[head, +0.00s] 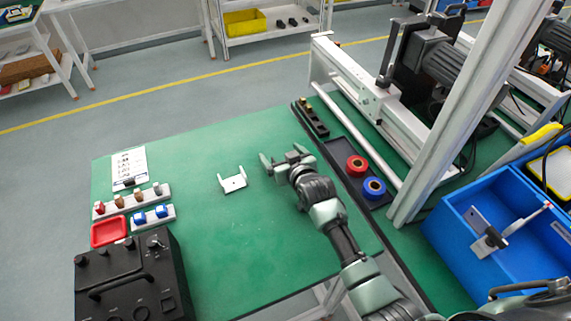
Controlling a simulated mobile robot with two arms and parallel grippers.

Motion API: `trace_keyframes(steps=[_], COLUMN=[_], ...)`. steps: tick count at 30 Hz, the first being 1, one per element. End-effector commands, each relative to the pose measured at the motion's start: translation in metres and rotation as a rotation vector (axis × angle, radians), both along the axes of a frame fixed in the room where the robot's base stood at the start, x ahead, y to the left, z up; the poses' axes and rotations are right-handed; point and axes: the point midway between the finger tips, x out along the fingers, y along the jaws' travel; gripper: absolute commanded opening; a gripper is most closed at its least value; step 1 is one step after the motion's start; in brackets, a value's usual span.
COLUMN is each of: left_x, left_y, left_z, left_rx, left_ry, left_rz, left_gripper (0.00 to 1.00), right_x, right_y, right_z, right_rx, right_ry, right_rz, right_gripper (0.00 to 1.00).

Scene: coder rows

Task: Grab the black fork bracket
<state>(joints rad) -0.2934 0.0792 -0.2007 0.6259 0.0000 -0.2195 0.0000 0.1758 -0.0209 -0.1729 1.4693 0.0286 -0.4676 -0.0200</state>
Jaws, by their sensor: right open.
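A fork-shaped bracket (233,184) lies flat on the green table top, with two prongs pointing away from me. It looks white, not black. I see no clearly black fork bracket on the table. My right gripper (282,160) is just to the right of the white bracket, apart from it. Its fingers are spread and nothing shows between them. My left gripper is not in view.
The green table (215,255) is clear around the bracket. A black control box (130,285), red tray (109,232) and connector strips stand left. A dark tray holds red (356,166) and blue rings (374,188). A metal frame and blue bin (455,235) stand right.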

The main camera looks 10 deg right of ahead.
Motion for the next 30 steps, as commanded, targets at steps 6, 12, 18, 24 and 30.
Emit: trace_keyframes(steps=[6,12,18,24,30], left_x=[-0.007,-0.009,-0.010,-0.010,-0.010], left_y=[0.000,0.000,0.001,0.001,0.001], left_z=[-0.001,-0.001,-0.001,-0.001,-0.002], left_rx=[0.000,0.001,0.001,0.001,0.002], left_ry=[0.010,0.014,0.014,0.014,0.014], left_rz=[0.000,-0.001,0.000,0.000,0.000], left_gripper=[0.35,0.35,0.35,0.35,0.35], right_x=[0.000,0.000,0.000,0.001,0.001], right_y=[0.000,0.000,0.000,0.000,0.000], right_z=[0.000,0.001,0.002,0.020,0.070], right_rx=[0.000,0.000,0.000,0.000,0.001], right_ry=[0.000,-0.001,-0.001,-0.005,-0.010], right_rz=[0.000,0.000,0.000,0.000,0.000], right_gripper=[0.50,0.18,0.18,0.18,0.18])
